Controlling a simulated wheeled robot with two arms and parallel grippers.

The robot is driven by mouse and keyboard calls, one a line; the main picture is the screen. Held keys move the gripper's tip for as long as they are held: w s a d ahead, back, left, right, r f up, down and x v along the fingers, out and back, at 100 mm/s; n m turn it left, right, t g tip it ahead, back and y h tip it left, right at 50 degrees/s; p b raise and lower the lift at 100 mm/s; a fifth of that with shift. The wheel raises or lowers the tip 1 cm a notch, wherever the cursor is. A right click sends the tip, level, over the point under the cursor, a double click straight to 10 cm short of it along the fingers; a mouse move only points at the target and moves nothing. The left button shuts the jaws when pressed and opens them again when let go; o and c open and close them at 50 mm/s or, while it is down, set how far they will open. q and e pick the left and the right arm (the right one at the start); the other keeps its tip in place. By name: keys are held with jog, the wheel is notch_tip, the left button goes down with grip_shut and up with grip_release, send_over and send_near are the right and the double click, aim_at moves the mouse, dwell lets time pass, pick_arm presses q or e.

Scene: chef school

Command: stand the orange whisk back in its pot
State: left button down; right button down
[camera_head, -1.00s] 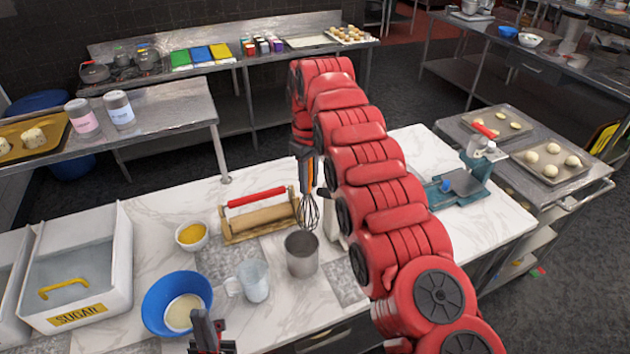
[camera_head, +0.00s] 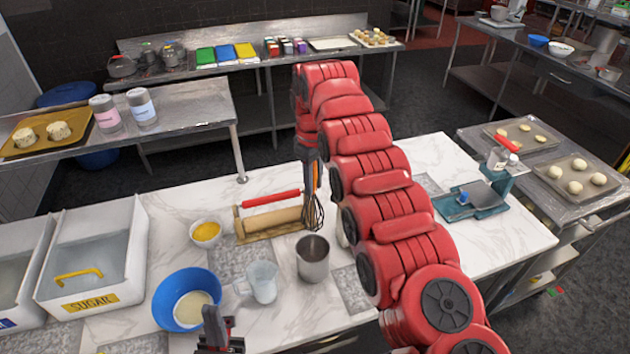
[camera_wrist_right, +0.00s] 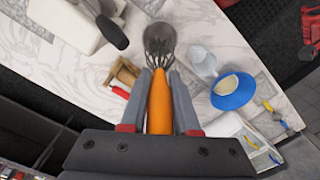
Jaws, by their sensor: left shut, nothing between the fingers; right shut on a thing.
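The orange whisk (camera_wrist_right: 159,103) is held handle-up between the fingers of my right gripper (camera_wrist_right: 158,78). Its wire head (camera_head: 313,214) hangs down in the head view, above and behind the pot's rim. The pot (camera_head: 313,262) is a grey metal cylinder standing upright and open on the counter; in the right wrist view the pot (camera_wrist_right: 159,42) lies just beyond the whisk's wires. The whisk appears outside the pot. In the head view my right gripper (camera_head: 312,188) is partly hidden by my red arm. My left gripper (camera_head: 214,325) is shut and empty at the bottom edge.
A measuring jug (camera_head: 262,283) stands left of the pot, with a blue bowl (camera_head: 172,300) beyond it. A rolling pin (camera_head: 270,222) on a wooden stand lies behind the pot. A yellow-filled bowl (camera_head: 206,233) and a sugar bin (camera_head: 128,275) are further left.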

aim_at(313, 207)
jog(key=shift+f+b, duration=3.75)
jog(key=shift+f, duration=0.65)
jog(key=shift+f+b, duration=2.15)
jog(key=shift+f, duration=0.75)
jog(key=c, duration=0.6)
grip_release()
